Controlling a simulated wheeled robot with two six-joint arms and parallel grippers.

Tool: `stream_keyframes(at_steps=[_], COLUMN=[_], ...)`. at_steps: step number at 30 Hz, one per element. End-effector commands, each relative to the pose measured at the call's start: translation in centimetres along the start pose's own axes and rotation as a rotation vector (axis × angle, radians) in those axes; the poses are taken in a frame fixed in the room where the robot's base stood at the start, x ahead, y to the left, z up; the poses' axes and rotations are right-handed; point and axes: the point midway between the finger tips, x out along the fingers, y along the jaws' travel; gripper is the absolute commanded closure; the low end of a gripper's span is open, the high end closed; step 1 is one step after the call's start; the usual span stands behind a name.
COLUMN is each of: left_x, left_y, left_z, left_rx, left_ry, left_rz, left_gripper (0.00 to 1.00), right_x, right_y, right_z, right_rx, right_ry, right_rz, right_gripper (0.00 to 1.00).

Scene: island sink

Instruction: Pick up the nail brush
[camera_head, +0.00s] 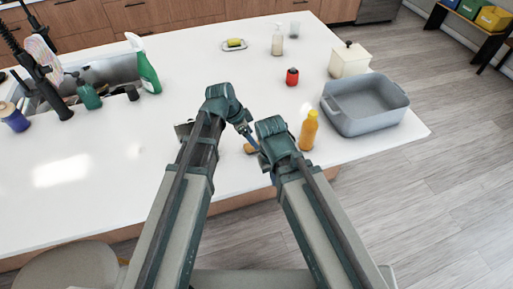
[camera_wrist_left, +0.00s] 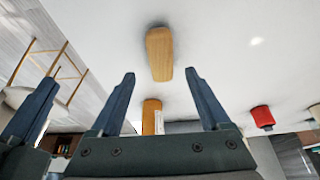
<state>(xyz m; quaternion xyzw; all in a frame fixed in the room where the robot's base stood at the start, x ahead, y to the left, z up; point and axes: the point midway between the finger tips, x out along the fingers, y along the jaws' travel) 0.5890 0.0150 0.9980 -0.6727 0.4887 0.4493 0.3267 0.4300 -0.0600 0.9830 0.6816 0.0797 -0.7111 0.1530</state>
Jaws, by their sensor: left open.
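The nail brush (camera_head: 249,148) is a small tan wooden block lying on the white countertop. In the head view it shows in the gap between my two arms and is partly hidden. In the left wrist view the nail brush (camera_wrist_left: 159,53) lies lengthwise, just beyond and between the open fingertips. My left gripper (camera_wrist_left: 160,76) is open and empty, and its fingers are apart from the brush. In the head view my left gripper (camera_head: 250,138) points down towards the brush. My right gripper (camera_head: 268,160) is just right of the brush, its fingers mostly hidden by its own wrist.
An orange bottle (camera_head: 309,130) stands close right of my right wrist, with a grey basin (camera_head: 364,105) beyond it. A green spray bottle (camera_head: 146,68) stands by the sink.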

Motion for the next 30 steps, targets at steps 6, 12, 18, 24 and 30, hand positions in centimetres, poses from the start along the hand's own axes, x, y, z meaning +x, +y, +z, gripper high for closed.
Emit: stream_keyframes(at_steps=[6,12,18,24,30], left_x=[2.9,4.9,4.8,4.8,4.8], left_y=[-0.2,-0.2,-0.2,-0.2,-0.2], left_z=[0.4,0.4,0.2,0.2,0.2], left_rx=[0.001,0.0,0.0,0.0,0.0], left_ry=[0.0,0.0,0.0,0.0,0.0], left_rz=[0.0,0.001,0.0,0.0,0.0], left_gripper=[0.2,0.2,0.2,0.43,0.79], right_x=[2.8,4.7,4.5,4.5,4.5], right_y=[-0.3,-0.4,-0.4,-0.4,-0.4], right_z=[-0.2,-0.3,-0.3,-0.3,-0.3], right_rx=[0.001,0.0,0.0,0.0,0.0], right_ry=[0.0,0.0,0.0,0.0,0.0], right_rz=[0.0,0.0,0.0,0.0,0.0], right_gripper=[1.0,1.0,1.0,1.0,1.0])
